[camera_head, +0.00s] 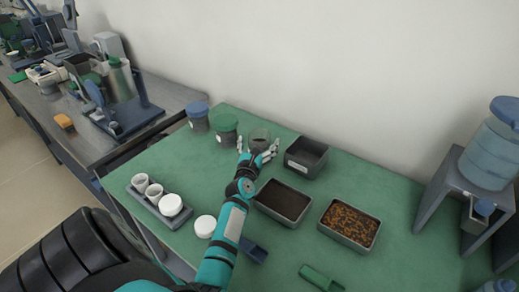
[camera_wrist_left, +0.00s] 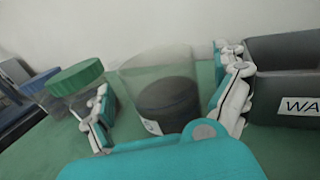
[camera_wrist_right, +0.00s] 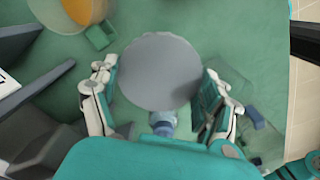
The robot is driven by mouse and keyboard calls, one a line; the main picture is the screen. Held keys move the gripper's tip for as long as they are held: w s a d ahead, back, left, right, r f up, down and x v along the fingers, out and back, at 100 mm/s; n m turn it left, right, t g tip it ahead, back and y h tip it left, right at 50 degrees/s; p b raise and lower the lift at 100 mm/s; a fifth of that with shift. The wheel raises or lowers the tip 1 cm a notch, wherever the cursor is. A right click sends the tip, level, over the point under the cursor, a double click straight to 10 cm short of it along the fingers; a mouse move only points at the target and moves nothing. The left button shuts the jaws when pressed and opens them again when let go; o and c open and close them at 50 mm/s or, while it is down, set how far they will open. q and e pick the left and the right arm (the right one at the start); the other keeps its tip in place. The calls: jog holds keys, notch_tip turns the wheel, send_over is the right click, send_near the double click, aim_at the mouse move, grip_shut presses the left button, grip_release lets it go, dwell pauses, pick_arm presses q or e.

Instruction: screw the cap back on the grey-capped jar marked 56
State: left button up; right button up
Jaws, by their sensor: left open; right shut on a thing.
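An uncapped clear jar (camera_head: 259,136) with dark contents stands at the back of the green table. In the left wrist view the jar (camera_wrist_left: 165,98) shows part of a white label, with no number I can read. My left gripper (camera_head: 257,151) is open, with its fingers (camera_wrist_left: 167,95) on either side of the jar; contact is not clear. In the right wrist view my right gripper (camera_wrist_right: 158,88) is shut on a round grey cap (camera_wrist_right: 160,70), its flat face towards the camera. My right gripper is outside the head view.
A green-capped jar (camera_head: 225,124) and a blue-capped jar (camera_head: 198,114) stand left of the open jar. A grey labelled bin (camera_head: 292,163) stands close on its right.

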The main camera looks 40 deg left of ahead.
pick_arm(q)
jog(key=shift+x, duration=1.1)
pick_arm(e)
jog(key=shift+w+f, duration=0.1)
jog(key=shift+f, duration=0.4)
pick_arm(q)
jog(key=c, duration=1.6)
jog(key=shift+o, duration=0.2)
jog(key=shift+r, duration=0.15)
pick_arm(e)
jog(key=shift+r, duration=0.15)
